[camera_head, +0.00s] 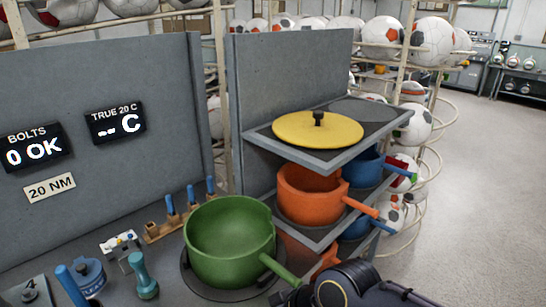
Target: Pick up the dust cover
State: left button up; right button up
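A round yellow cover (318,131) with a black knob on top lies flat on the upper grey shelf at the centre right. It is the only lid-like thing I can make out, and I take it for the dust cover. Dark links of my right arm reach in at the bottom edge, below and to the right of the green pot (229,240). No gripper fingers can be made out there. My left gripper is not in view. Nothing touches the yellow cover except the shelf under it.
The upper shelf (385,118) sits above an orange pot (312,192) and a blue pot (364,168), whose handles stick out right. A grey panel (290,80) stands behind the shelf. Small tools and a blue canister (88,275) crowd the left bench. Open floor lies right.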

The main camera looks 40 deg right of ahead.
aim_at(318, 129)
jog(key=l+z, duration=0.2)
jog(key=z, duration=0.25)
jog(key=k+l+z, duration=0.1)
jog(key=l+z, duration=0.2)
jog(key=z, duration=0.15)
jog(key=l+z, duration=0.2)
jog(key=z, duration=0.2)
jog(key=i+l+u, duration=0.1)
jog(key=u, duration=0.85)
